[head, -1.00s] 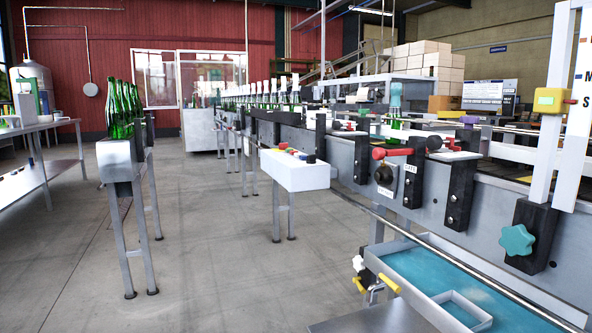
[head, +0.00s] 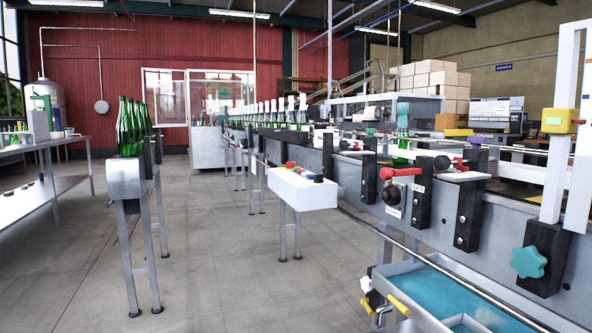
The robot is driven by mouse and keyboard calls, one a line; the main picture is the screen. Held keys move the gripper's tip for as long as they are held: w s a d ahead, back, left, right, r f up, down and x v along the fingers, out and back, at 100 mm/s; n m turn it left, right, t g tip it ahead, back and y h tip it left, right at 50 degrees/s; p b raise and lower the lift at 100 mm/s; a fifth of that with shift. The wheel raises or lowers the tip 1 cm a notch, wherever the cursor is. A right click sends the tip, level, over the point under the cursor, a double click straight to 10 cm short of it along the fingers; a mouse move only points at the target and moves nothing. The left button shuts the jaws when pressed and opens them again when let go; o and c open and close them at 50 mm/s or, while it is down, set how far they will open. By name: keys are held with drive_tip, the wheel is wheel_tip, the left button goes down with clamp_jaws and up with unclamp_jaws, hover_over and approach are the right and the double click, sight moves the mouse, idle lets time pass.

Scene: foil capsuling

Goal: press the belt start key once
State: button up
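A white control box (head: 305,196) stands on grey legs beside the conveyor line, near the middle of the head view. Several small coloured keys sit in a row on its top: a red one (head: 290,165) at the far end, then yellow and blue ones, and a dark one (head: 319,179) at the near end. They are too small to read, so I cannot tell which is the belt start key. My gripper is not in view, and nothing touches the box.
The conveyor (head: 340,165) carries green bottles with white tops along the right. A red-handled lever (head: 400,172) and a blue tray (head: 450,295) are on its near side. A bottle stand (head: 126,180) is at left. The floor (head: 215,240) between is clear.

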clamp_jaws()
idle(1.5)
